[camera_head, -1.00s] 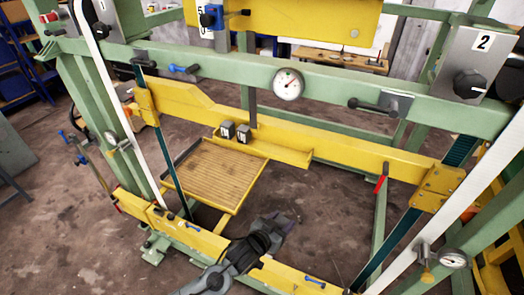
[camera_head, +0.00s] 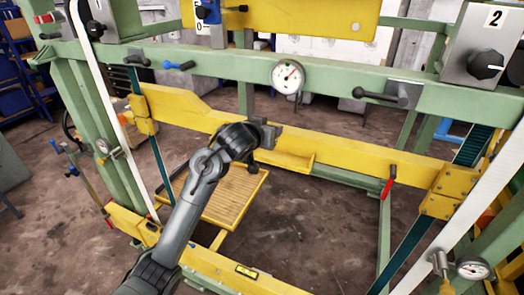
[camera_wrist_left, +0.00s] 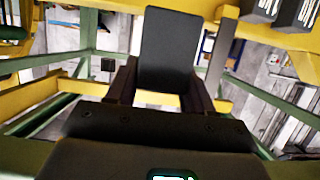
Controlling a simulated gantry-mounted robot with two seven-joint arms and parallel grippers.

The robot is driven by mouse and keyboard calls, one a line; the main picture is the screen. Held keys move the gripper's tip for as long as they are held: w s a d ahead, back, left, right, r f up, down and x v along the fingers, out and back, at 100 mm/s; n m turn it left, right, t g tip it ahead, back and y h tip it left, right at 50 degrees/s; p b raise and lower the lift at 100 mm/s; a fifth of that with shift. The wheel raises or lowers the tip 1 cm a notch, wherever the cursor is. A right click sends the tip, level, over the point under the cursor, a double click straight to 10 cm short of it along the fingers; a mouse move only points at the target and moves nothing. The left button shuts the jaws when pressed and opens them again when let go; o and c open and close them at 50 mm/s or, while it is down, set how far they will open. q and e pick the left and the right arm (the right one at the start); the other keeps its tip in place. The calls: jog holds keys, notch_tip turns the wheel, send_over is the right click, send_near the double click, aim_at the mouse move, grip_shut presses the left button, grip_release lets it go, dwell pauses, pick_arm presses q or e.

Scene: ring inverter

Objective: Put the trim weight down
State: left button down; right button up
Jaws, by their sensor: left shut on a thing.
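My left gripper (camera_head: 268,133) is in front of the yellow crossbeam (camera_head: 350,158), above its yellow ledge (camera_head: 295,162). In the left wrist view the gripper (camera_wrist_left: 165,85) is shut on a dark flat-faced block, the trim weight (camera_wrist_left: 168,48), which stands up between its fingers. Whether the held weight touches the ledge or beam cannot be told. Two dark blocks with white markings, a first (camera_wrist_left: 262,9) and a second (camera_wrist_left: 298,13), sit side by side at the upper right of the wrist view. In the head view my arm hides that spot. My right gripper is not in view.
A brown ribbed platform (camera_head: 235,200) lies below the beam, partly behind my arm. A green rail with a round dial gauge (camera_head: 288,76) runs above. A red-handled lever (camera_head: 388,187) hangs at the right. A yellow lower beam (camera_head: 225,272) crosses in front.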

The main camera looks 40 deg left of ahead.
pick_arm(q)
jog(key=shift+w+a+r, duration=0.15)
jog(key=shift+a+r, duration=0.05)
jog(key=shift+a, duration=0.2)
jog(key=shift+w+a+f+p, duration=0.55)
jog(key=shift+w+a+f, duration=0.75)
jog(key=shift+f, duration=0.35)
jog(key=shift+w+a+f+p, duration=0.55)
jog(key=shift+w+a+f, duration=0.55)
jog(key=shift+a+f, duration=0.45)
jog(key=shift+w+a+f+p, duration=0.55)
jog(key=shift+w+a+f, duration=0.7)
jog(key=shift+f, duration=0.7)
